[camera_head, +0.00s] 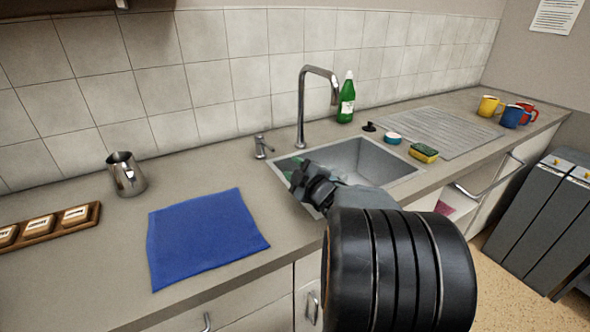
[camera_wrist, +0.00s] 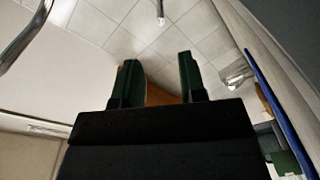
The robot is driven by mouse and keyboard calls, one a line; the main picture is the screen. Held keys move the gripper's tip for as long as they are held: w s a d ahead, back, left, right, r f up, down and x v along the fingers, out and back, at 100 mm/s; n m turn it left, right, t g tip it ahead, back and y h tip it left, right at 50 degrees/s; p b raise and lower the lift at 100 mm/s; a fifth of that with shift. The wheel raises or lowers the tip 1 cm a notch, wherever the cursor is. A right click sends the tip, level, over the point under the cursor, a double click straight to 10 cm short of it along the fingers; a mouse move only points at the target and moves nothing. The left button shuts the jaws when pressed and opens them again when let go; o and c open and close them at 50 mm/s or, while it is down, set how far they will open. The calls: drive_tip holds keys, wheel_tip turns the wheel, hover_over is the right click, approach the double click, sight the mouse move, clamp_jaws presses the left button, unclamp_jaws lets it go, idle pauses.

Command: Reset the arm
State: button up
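My gripper (camera_head: 297,172) is over the left part of the sink (camera_head: 395,178), in front of the tap (camera_head: 303,105). My dark arm covers the sink's front left corner. In the wrist view my gripper (camera_wrist: 160,78) shows two dark green fingers standing apart. No object is held between them; an orange-brown surface shows behind the gap, and I cannot tell what it is.
A blue cloth (camera_head: 203,238), a metal jug (camera_head: 127,174) and a wooden tray (camera_head: 50,226) lie left. A green bottle (camera_head: 346,98), sponge (camera_head: 423,153), drainboard (camera_head: 440,132) and several mugs (camera_head: 511,116) stand right. Counter between cloth and sink is bare.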

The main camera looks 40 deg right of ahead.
idle(0.3)
drive_tip(key=s+a+r+m+g+p, duration=0.2)
drive_tip(key=s+a+m+g+p, duration=0.3)
drive_tip(key=s+a+g+p, duration=0.2)
drive_tip(key=s+a+r+m+g+p, duration=0.2)
drive_tip(key=s+a+m+g+p, duration=0.3)
drive_tip(key=a, duration=0.7)
drive_tip(key=s+g+p, duration=0.2)
drive_tip(key=s, duration=0.1)
drive_tip(key=shift+a+r+m+y, duration=0.15)
drive_tip(key=shift+r+m+y, duration=0.15)
drive_tip(key=shift+r+m, duration=0.1)
